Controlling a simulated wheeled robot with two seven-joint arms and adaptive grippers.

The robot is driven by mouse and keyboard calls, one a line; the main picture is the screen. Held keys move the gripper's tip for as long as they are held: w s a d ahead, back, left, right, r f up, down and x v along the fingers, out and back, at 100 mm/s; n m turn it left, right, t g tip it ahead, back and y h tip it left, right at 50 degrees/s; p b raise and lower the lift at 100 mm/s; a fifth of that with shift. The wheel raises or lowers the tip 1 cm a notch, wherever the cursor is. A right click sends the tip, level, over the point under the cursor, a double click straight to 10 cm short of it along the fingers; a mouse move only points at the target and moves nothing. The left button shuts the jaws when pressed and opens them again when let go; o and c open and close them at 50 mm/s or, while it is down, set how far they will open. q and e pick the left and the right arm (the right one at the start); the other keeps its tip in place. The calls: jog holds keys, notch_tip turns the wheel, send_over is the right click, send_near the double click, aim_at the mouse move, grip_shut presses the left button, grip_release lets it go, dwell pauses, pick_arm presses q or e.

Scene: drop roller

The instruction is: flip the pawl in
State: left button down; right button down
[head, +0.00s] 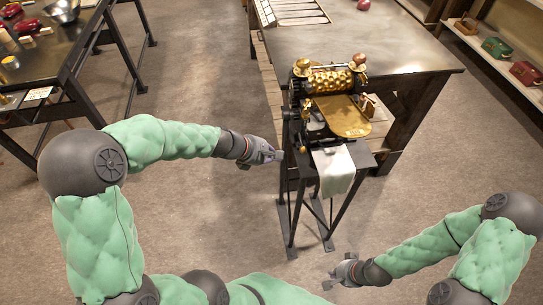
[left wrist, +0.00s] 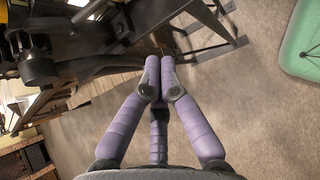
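The drop roller (head: 335,95) stands on a dark narrow stand, with a patterned brass roller, brass knobs on top and a brass tray in front. I cannot make out the pawl for certain among the small dark parts on its left side. My left gripper (head: 277,156) is left of the stand, just below the machine, apart from it. Dark round machine parts (left wrist: 40,66) show at the upper left there. My right gripper (head: 335,274) is low and right of the stand, fingers spread and empty.
A white cloth (head: 334,168) hangs over the stand's front. A large metal-topped table (head: 400,50) is behind the machine. The floor between is clear.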

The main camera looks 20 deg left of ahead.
aim_at(302, 152)
pick_arm(q)
jog(key=shift+w+d+f+b, duration=0.1)
jog(key=shift+w+d+b, duration=0.05)
jog(key=shift+w+d, duration=0.5)
jog(key=shift+w+d+f+b, duration=0.1)
jog(key=shift+w+d, duration=0.35)
jog(key=shift+d, duration=0.45)
jog(key=shift+w+d+f+b, duration=0.1)
jog(key=shift+w+d+b, duration=0.05)
jog(key=shift+w+d, duration=0.5)
jog(key=shift+s+d+r, duration=0.1)
jog(key=shift+s, duration=0.05)
jog(key=shift+s+d+r+n+g+h+p, duration=0.1)
jog(key=shift+r+n+g+h+p, duration=0.8)
jog(key=shift+p, duration=4.15)
jog(key=shift+r+n+g+h+p, duration=0.4)
jog(key=shift+r+g+p, duration=0.85)
jog(key=shift+p, duration=3.8)
jog(key=shift+r, duration=0.25)
